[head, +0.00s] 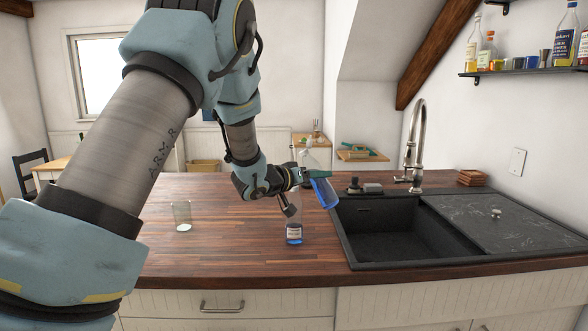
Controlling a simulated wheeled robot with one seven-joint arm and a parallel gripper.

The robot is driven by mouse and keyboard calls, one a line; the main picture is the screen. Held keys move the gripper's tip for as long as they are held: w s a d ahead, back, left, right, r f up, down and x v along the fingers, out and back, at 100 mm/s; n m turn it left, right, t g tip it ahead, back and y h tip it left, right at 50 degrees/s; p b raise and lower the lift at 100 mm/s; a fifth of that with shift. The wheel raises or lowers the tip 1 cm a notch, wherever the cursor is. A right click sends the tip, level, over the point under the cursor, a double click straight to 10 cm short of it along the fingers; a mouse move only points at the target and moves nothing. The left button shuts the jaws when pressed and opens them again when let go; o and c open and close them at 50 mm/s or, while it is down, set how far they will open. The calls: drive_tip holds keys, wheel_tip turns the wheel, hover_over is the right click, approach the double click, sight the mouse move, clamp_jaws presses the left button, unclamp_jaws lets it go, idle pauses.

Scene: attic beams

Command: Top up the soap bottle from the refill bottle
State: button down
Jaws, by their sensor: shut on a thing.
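The refill bottle (322,190) is clear, with blue liquid pooled in its lower right end. It is in my gripper (302,178), which is shut on it and holds it above the counter. The bottle leans, its narrow pale top at the upper left and its base at the lower right. The soap bottle (294,233) stands upright on the wooden counter below my gripper and slightly left of the refill bottle. It is clear, with a white label and some blue near its bottom. A dark part of my wrist hangs close over its top, so its mouth is hard to see.
A glass (181,216) with pale contents stands on the counter (225,250) to the left. The black sink (400,232) with a tall tap (416,140) lies to the right. A dark sponge holder (364,187) sits at its back edge. The counter between glass and soap bottle is clear.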

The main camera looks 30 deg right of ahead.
drive_tip(key=f+m+b, duration=0.1)
drive_tip(key=f, duration=0.1)
drive_tip(key=f+y+b, duration=0.1)
drive_tip(key=f, duration=0.1)
drive_tip(key=f+m+b, duration=0.1)
drive_tip(key=f, duration=0.1)
drive_tip(key=shift+s+d+m+y, duration=0.2)
drive_tip(key=shift+d+m+y, duration=0.05)
drive_tip(key=shift+m+y, duration=0.05)
drive_tip(key=shift+d+f+m+t+y+b, duration=0.15)
drive_tip(key=shift+m+t+y+b, duration=0.15)
drive_tip(key=shift+m+t+y, duration=0.4)
